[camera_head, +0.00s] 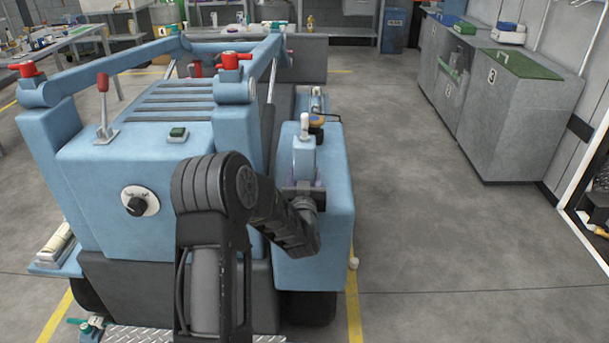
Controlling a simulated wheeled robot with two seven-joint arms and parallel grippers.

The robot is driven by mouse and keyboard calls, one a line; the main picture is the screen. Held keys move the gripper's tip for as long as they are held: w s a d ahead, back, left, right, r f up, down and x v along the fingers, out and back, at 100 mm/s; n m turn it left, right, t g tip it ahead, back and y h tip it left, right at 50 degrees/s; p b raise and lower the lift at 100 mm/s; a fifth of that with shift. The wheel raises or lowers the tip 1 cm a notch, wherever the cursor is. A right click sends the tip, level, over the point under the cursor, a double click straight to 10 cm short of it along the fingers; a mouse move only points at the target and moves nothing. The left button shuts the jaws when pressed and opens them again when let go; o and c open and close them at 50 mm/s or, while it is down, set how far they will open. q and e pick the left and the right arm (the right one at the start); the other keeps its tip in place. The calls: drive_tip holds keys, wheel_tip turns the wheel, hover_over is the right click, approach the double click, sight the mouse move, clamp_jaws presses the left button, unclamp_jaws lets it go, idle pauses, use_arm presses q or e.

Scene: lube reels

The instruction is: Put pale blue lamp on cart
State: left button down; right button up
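The pale blue lamp (304,158), with a white top, is upright over the narrow right-hand part of the blue cart (110,165). My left arm comes up from the bottom, left of the middle, and bends right to the lamp. My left gripper (304,186) is at the lamp's lower end, with lavender finger parts at its sides. The lamp's base is hidden behind the gripper, so I cannot tell whether the fingers grip it or whether it rests on the cart. My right gripper is not in view.
The cart carries red knobs (231,60), a red-handled lever (103,95), a green switch (177,134) and a cylinder (318,102) behind the lamp. Grey cabinets (515,110) stand at right. The floor (430,220) between them and the cart is clear.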

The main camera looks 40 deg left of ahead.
use_arm(q)
drive_tip(key=shift+f, duration=0.15)
drive_tip(key=c, duration=0.6)
unclamp_jaws()
drive_tip(key=shift+d+r, duration=0.1)
drive_tip(key=shift+r, duration=0.1)
drive_tip(key=b+v, duration=0.1)
drive_tip(key=v, duration=1.1)
